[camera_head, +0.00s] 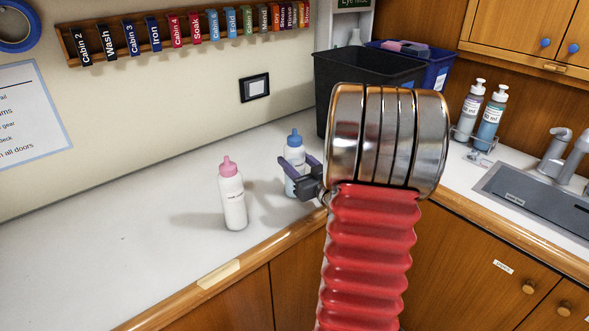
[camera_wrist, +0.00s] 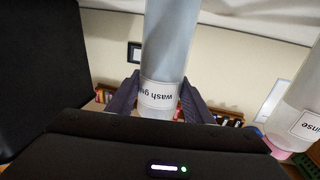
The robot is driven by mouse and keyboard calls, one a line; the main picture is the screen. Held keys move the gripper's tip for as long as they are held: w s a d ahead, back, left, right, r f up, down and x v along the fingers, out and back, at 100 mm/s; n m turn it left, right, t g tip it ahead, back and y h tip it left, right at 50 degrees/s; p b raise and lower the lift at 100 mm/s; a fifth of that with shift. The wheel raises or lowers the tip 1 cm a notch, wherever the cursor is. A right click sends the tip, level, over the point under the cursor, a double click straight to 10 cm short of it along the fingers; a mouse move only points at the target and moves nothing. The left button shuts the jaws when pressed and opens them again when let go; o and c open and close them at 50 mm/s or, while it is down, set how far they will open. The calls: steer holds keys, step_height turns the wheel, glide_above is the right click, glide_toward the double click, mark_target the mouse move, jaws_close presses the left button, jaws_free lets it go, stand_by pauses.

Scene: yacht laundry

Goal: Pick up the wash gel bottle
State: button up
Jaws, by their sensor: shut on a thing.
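The wash gel bottle (camera_head: 293,153) is white with a blue cap and stands upright on or just above the white counter; I cannot tell which. In the wrist view its "wash gel" label (camera_wrist: 158,94) shows upside down between the fingers. My gripper (camera_head: 300,178) is shut on the bottle's body from the right, with a dark finger on each side; it also shows in the wrist view (camera_wrist: 158,104). The bottle's lower part is partly hidden by the gripper in the head view.
A pink-capped bottle (camera_head: 233,200), labelled "rinse" in the wrist view (camera_wrist: 302,115), stands close on the left. A black bin (camera_head: 345,78) and blue bin (camera_head: 437,75) are behind. Two pump bottles and a sink (camera_head: 540,200) are right. The left counter (camera_head: 110,240) is clear.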

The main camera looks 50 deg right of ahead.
mark_target(296, 130)
steer(key=shift+c, duration=1.3)
step_height(296, 130, up, 10)
steer(key=shift+r, duration=0.1)
steer(key=shift+d, duration=0.1)
stand_by(0.9)
